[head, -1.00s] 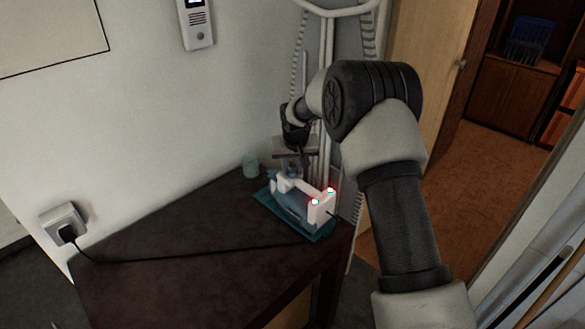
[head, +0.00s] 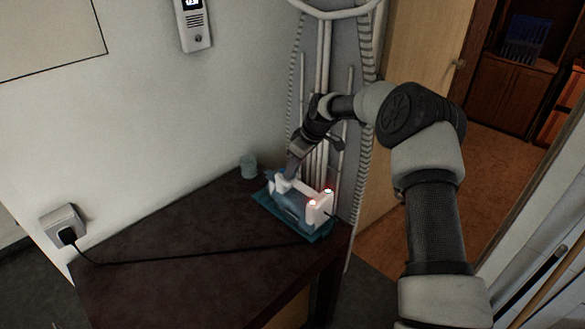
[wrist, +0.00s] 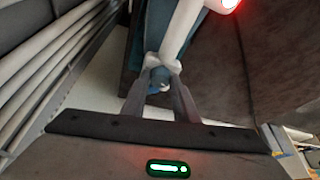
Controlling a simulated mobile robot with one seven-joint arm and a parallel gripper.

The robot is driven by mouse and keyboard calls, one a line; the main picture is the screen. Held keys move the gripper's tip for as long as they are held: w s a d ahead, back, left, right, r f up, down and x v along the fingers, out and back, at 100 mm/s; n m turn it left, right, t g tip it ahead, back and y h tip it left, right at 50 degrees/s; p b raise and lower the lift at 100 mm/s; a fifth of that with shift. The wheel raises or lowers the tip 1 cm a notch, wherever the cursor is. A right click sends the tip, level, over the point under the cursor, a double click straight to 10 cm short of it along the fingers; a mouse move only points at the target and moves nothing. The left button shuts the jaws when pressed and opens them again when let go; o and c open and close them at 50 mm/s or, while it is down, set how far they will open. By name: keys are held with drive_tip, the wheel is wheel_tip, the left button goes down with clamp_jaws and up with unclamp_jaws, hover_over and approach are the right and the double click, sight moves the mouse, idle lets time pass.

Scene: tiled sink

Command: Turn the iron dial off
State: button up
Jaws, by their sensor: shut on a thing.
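The iron (head: 290,204), blue and white, rests on a teal mat (head: 318,237) at the far corner of the dark table. Two red lights glow on its white end. My gripper (head: 289,170) reaches down to the iron's far end from above. In the wrist view, my gripper (wrist: 159,80) has its two fingers closed on a small blue dial (wrist: 159,76) beside the end of the white handle (wrist: 181,28). The fingers hide the sides of the dial, and any marking on it is too small to read.
The dark table (head: 190,240) is mostly clear, with a black cord running to a wall socket (head: 63,226). A small pale cup (head: 249,166) stands beside the iron by the wall. A white pipe rack (head: 325,75) rises behind it.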

drive_tip(key=n+g, duration=0.1)
drive_tip(key=n, duration=0.3)
drive_tip(key=n+g, duration=0.1)
drive_tip(key=n, duration=0.1)
drive_tip(key=shift+w+d+g+y, duration=0.1)
drive_tip(key=shift+w+g+y, duration=0.15)
drive_tip(key=shift+g+y, duration=0.05)
drive_tip(key=shift+n, duration=0.3)
drive_tip(key=o, duration=1.1)
drive_tip(key=shift+c, duration=0.2)
drive_tip(key=shift+r, duration=0.1)
drive_tip(key=p+v, duration=0.3)
drive_tip(key=v, duration=1.4)
drive_tip(key=shift+d, duration=0.15)
